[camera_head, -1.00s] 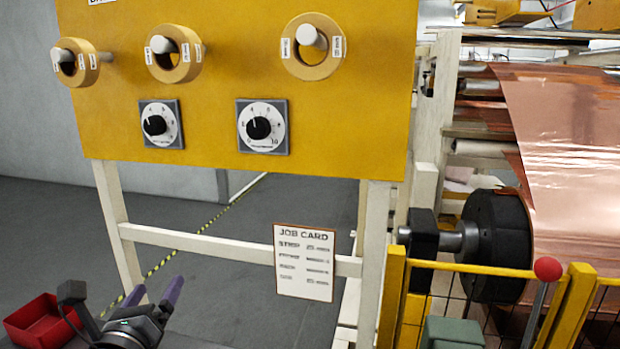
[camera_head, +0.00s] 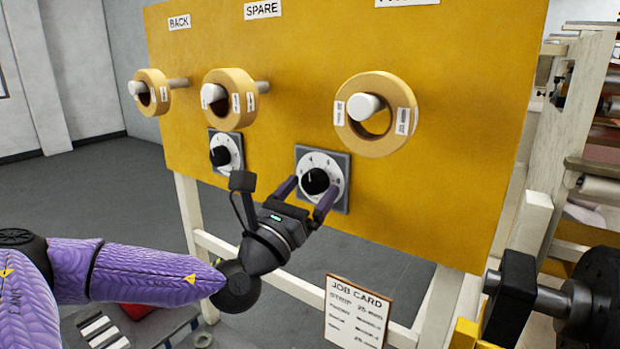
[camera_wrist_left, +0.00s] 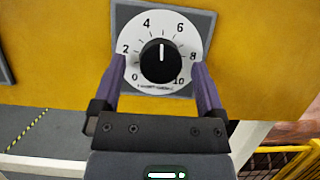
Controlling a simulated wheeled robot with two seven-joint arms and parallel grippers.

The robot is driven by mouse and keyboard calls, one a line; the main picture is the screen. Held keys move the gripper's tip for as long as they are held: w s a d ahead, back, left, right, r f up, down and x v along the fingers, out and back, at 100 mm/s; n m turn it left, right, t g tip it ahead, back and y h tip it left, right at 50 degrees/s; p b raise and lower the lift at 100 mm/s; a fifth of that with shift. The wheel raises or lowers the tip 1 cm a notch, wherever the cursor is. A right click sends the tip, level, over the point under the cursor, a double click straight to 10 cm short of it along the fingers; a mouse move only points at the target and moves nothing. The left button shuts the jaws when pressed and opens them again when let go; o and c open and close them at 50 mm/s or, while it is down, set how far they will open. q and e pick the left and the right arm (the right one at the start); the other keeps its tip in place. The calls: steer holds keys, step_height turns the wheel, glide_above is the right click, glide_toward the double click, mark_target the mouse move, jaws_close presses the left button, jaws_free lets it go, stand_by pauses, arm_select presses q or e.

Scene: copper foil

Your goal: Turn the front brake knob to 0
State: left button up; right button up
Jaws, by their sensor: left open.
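The right-hand brake knob (camera_head: 315,181) is black on a white numbered dial, below the right-hand tape roll on the yellow panel (camera_head: 440,205). In the left wrist view this knob (camera_wrist_left: 160,61) has its white pointer up, about midway between 4 and 6. The dial runs from 0 at lower left to 10 at lower right. My left gripper (camera_head: 304,197) is open, with its purple fingers at either side of the knob and a gap on both sides. A second knob (camera_head: 220,156) is to the left. My right gripper is not in view.
Tape rolls hang on pegs above the dials, including a left roll (camera_head: 152,93), middle roll (camera_head: 230,99) and right roll (camera_head: 376,114). A job card (camera_head: 356,314) hangs on the frame below. A black roller end (camera_head: 600,300) is at the right.

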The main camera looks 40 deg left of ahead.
arm_select(q)
steer(key=shift+w, duration=0.1)
steer(key=shift+c, duration=0.7)
jaws_close()
